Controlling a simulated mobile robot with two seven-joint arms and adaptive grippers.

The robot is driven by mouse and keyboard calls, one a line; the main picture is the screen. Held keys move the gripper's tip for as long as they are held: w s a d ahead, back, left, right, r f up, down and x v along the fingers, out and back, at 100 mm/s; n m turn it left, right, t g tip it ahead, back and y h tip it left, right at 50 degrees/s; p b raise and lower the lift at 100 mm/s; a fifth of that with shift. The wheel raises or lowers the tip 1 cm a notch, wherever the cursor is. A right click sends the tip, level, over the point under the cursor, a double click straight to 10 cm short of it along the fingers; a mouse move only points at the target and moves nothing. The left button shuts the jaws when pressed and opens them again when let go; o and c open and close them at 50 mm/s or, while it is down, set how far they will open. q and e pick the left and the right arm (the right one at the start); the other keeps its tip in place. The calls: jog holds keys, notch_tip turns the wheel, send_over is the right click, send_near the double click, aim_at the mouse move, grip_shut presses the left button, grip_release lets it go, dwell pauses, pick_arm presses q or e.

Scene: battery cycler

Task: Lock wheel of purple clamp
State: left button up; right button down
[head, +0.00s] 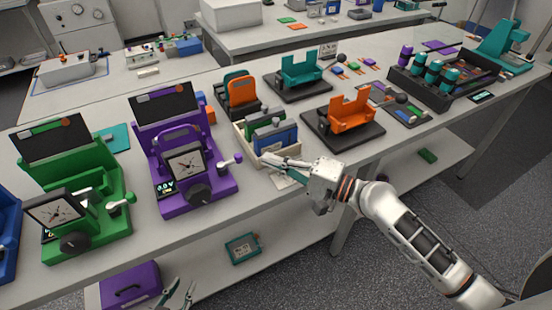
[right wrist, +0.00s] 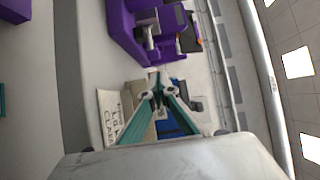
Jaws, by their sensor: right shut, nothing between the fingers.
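The purple clamp (head: 172,181) stands on the bench, left of centre. In the right wrist view the purple clamp (right wrist: 125,32) is at the top, ahead of the fingers. My right gripper (head: 265,158) is shut and empty, right of the purple clamp and apart from it; its fingertips also show in the right wrist view (right wrist: 157,82). My left gripper (head: 182,285) is open and empty, low in front of the bench.
A green clamp (head: 90,232) stands left of the purple one. A cream tray (head: 247,150) with blue and green blocks is beside my right gripper. An orange holder (head: 345,118) stands further right. A purple case (head: 130,284) lies on the lower shelf.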

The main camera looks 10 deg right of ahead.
aim_at(230, 161)
jog(key=p+x, duration=0.1)
jog(key=x, duration=0.5)
jog(key=shift+w+a, duration=0.2)
jog(key=shift+a, duration=0.1)
